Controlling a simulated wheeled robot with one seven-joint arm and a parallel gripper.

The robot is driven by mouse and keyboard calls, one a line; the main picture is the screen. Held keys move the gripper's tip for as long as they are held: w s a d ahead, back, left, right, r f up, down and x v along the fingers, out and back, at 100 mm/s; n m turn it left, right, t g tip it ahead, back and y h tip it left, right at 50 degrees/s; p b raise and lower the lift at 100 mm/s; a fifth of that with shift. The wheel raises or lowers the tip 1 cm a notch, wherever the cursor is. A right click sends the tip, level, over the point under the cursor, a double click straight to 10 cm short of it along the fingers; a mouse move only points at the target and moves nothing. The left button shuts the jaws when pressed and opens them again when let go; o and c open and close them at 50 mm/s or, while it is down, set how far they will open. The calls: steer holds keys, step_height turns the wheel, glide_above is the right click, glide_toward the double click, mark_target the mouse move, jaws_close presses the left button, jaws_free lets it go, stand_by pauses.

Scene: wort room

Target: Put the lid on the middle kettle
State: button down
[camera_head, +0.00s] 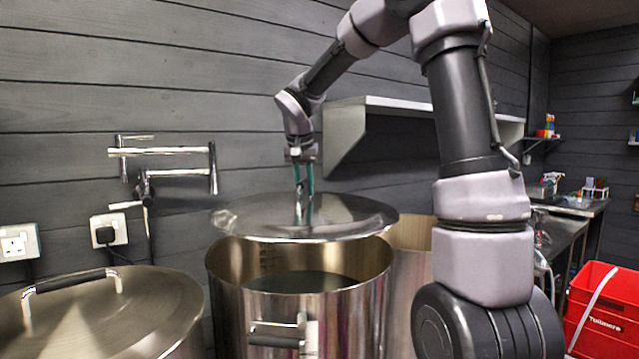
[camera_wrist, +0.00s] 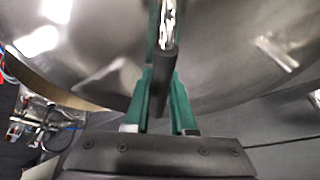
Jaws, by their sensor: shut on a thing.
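The lid (camera_head: 345,218) is a round, shiny metal disc with a handle on top. My gripper (camera_head: 303,195) has green fingers shut on the lid handle (camera_wrist: 165,65). The middle kettle (camera_head: 345,315) is a steel pot, open at the top, with dark liquid inside and a handle on its front. The lid hangs above this kettle, close to level, with a gap at the front through which the inside shows. The kettle's far rim is hidden behind the lid. In the wrist view the lid (camera_wrist: 90,65) fills most of the top.
The left kettle (camera_head: 165,310) has a lid with a dark-grip handle. Another kettle (camera_head: 412,250) stands to the right, partly behind my arm. A wall tap (camera_head: 165,152) is at the left, a shelf (camera_head: 440,107) behind my arm, and a red crate (camera_head: 605,320) at the right.

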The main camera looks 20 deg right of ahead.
steer(key=shift+s+a, duration=0.75)
steer(key=shift+s, duration=0.05)
steer(key=shift+s+a+f+n, duration=0.15)
steer(key=shift+s+f+n, duration=0.1)
steer(key=shift+n, duration=0.05)
steer(key=shift+f, duration=4.15)
steer(key=c, duration=0.7)
jaws_free()
steer(key=shift+c, duration=0.2)
steer(key=shift+o, duration=0.3)
steer(key=shift+s+f, duration=0.1)
steer(key=v, duration=1.1)
